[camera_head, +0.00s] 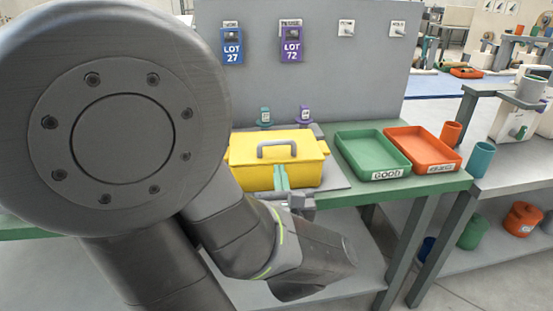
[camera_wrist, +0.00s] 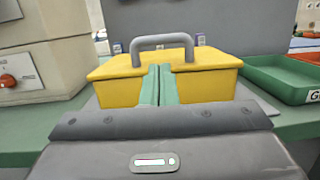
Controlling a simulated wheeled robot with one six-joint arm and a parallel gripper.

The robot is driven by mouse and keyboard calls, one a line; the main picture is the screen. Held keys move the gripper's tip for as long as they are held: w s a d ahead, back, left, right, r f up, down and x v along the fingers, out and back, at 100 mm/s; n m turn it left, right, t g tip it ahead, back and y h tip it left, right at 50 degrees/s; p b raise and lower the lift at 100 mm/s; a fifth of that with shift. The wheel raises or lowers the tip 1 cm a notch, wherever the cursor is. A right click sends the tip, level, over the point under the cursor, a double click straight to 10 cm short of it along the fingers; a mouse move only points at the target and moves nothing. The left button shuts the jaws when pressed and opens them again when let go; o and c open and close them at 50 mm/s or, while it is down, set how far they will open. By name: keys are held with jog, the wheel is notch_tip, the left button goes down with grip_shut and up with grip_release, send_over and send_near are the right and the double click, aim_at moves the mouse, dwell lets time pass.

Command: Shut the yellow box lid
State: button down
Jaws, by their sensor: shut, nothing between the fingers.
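The yellow box (camera_head: 276,160) sits on a grey mat on the green table. Its yellow lid (camera_head: 255,148) has a grey handle (camera_head: 277,146) on top and looks down on the box, with no clear gap showing. The yellow box is also straight ahead in the wrist view (camera_wrist: 112,90), with the handle (camera_wrist: 162,42) upright. My gripper (camera_head: 280,168) has its two green fingers shut together with nothing between them. The fingertips (camera_wrist: 159,68) are at the middle of the box's near side; I cannot tell whether they touch it. They hide part of the front.
A green GOOD tray (camera_head: 388,175) and an orange tray (camera_head: 434,165) stand right of the box. Blue LOT 27 (camera_head: 232,45) and purple LOT 72 (camera_head: 291,44) tags hang on the grey panel behind. A beige machine (camera_wrist: 40,45) stands left in the wrist view.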

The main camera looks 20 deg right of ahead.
aim_at(277, 159)
jog(key=shift+x, duration=2.6)
jog(key=shift+r, duration=0.15)
jog(key=shift+r+g+p, duration=0.3)
jog(key=shift+r+p, duration=0.05)
jog(key=shift+p, duration=0.75)
